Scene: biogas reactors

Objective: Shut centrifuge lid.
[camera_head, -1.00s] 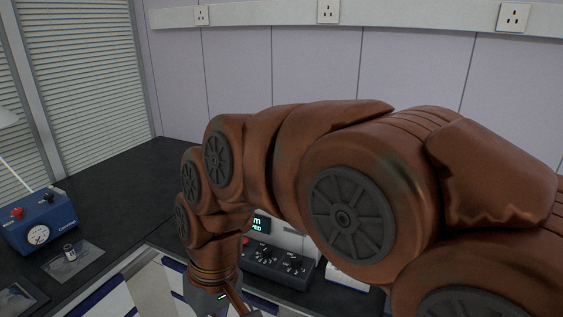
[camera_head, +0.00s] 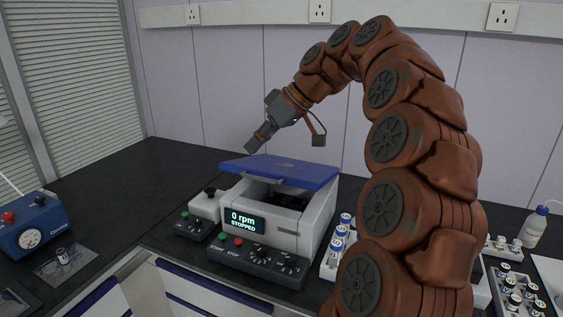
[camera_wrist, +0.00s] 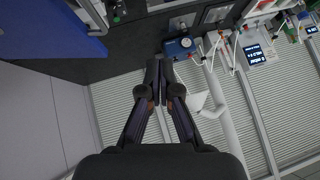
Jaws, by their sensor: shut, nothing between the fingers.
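The centrifuge (camera_head: 312,222) is a white box on the dark bench, with a display reading 0 rpm, STOPPED, and a black control panel in front. Its blue lid (camera_head: 285,172) is raised, with a dark gap showing beneath its front edge. My gripper (camera_head: 253,147) is shut and empty, pointing down and left just above the lid's far left side in the head view. Whether it touches the lid is hard to tell; a gap seems to show. The closed fingers (camera_wrist: 160,66) show in the wrist view, with a blue surface (camera_wrist: 45,28), likely the lid, at upper left.
A small white unit with a black knob (camera_head: 207,204) stands left of the centrifuge. A rack of vials (camera_head: 338,243) is close on its right, partly behind my arm. A blue gauge box (camera_head: 38,222) is far left. A bottle (camera_head: 535,226) and more vials are at right. The back-left bench is clear.

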